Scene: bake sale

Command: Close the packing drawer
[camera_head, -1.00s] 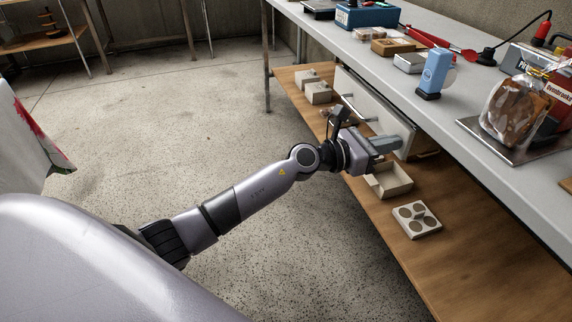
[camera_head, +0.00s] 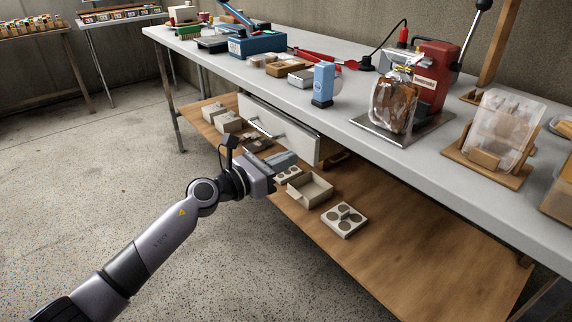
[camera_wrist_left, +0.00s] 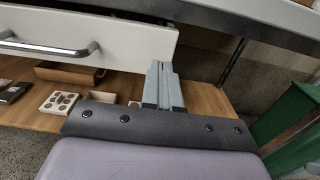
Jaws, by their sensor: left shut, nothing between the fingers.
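The packing drawer (camera_head: 283,127) has a white front with a metal bar handle and hangs under the grey tabletop. Its front stands a little out from the table, with a strip of wood showing behind its right end. The drawer also shows at upper left in the left wrist view (camera_wrist_left: 120,38). My left gripper (camera_head: 293,157) is shut and empty, in front of the drawer's lower right part. In the wrist view its fingertips (camera_wrist_left: 161,65) appear by the drawer's lower right corner; I cannot tell whether they touch. My right gripper is not in view.
A wooden lower shelf (camera_head: 400,235) carries an open box (camera_head: 310,190), a tray with round holes (camera_head: 343,220) and other boxes. The tabletop (camera_head: 350,105) holds a blue-white dispenser (camera_head: 323,84) and a bagged loaf (camera_head: 393,103). Floor left of the shelf is clear.

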